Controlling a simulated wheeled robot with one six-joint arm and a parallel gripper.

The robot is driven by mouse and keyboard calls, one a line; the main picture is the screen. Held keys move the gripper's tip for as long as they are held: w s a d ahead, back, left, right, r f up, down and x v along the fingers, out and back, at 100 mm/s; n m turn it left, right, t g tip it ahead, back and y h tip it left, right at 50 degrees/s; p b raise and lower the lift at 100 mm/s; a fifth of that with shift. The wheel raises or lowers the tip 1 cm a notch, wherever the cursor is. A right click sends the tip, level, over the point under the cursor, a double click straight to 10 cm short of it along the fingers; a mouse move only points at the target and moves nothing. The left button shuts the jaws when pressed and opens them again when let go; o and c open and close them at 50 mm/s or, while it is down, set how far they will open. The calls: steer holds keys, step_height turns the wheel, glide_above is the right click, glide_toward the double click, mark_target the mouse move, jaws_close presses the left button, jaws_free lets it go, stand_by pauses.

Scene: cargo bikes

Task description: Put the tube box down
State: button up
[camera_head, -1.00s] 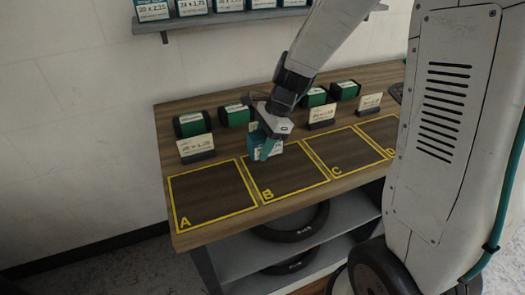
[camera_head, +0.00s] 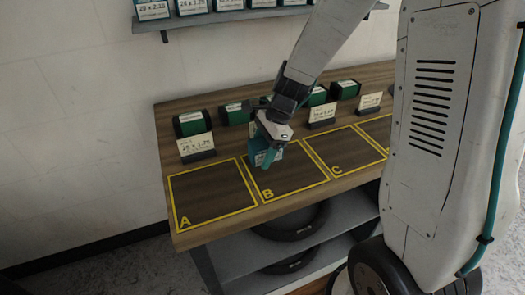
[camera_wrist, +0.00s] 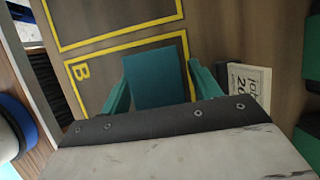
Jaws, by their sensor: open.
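The tube box (camera_head: 257,148) is a teal box with a white label, at the back part of the yellow-framed square B (camera_head: 293,190). In the wrist view the tube box (camera_wrist: 156,78) sits between the two teal fingers of my gripper (camera_wrist: 158,84), inside the yellow outline and close to its back line. My gripper (camera_head: 267,157) is open around the box. The fingers and wrist hide part of the box, and its underside is not visible.
Square A (camera_head: 212,195) and square C (camera_head: 345,153) are empty on either side. Label cards, including one behind A (camera_head: 196,147), stand behind the squares. Green-black boxes (camera_head: 191,124) line the back of the bench. A shelf with boxes (camera_head: 230,15) hangs above.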

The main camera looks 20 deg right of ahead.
steer(key=v, duration=1.1)
steer(key=shift+d+r, duration=0.15)
steer(key=shift+r, duration=0.05)
steer(key=s+r+n+h, duration=0.2)
steer(key=s+r+n, duration=0.1)
steer(key=s+n, duration=0.6)
steer(key=s+r+n+t+h, duration=0.1)
steer(key=s+r+n, duration=0.3)
steer(key=s+n, duration=0.5)
steer(key=s+h, duration=0.1)
steer(key=s, duration=0.4)
steer(key=shift+s+r, duration=0.3)
steer(key=shift+s, duration=0.05)
steer(key=shift+d, duration=0.1)
